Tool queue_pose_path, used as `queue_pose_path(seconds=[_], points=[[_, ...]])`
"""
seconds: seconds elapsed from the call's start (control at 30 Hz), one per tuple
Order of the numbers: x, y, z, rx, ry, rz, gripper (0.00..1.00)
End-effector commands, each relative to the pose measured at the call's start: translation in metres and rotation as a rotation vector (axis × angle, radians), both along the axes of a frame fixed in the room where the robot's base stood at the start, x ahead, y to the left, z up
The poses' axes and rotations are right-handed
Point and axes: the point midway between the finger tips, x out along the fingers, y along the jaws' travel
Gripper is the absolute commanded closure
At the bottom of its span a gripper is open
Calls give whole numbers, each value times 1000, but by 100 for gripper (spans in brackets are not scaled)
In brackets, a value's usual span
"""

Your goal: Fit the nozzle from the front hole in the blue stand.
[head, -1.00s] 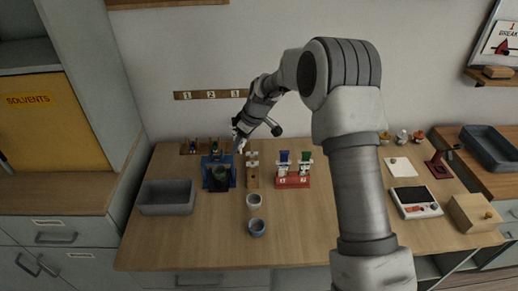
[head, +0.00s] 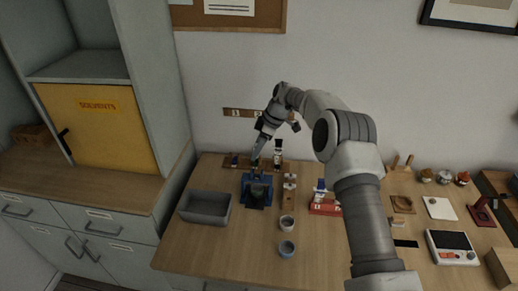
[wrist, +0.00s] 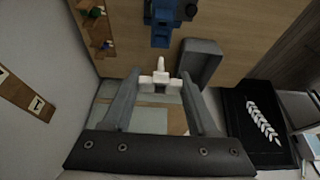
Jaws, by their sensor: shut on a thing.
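My gripper (wrist: 160,88) is shut on a small white nozzle (wrist: 160,76), whose narrow tip points away from the jaws in the wrist view. In the head view my gripper (head: 256,161) is above the back edge of the blue stand (head: 257,203); the held nozzle is too small to make out there. The blue stand also shows at the top of the wrist view (wrist: 161,36), apart from the nozzle. It has a dark round part in its middle. A wooden block (head: 288,204) with white pieces stands just right of the stand.
A grey bin (head: 205,208) stands left of the blue stand. A red rack (head: 323,207) is to the right, partly behind my arm. A low wooden rack (head: 233,166) lies by the wall. The front left tabletop is clear.

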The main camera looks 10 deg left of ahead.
Motion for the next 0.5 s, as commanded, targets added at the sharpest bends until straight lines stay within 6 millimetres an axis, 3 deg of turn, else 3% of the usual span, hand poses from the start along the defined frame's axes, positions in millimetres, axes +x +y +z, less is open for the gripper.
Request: queue_pose_path(seconds=[0.5], points=[[0, 0, -30, -1, 1, -3, 93]])
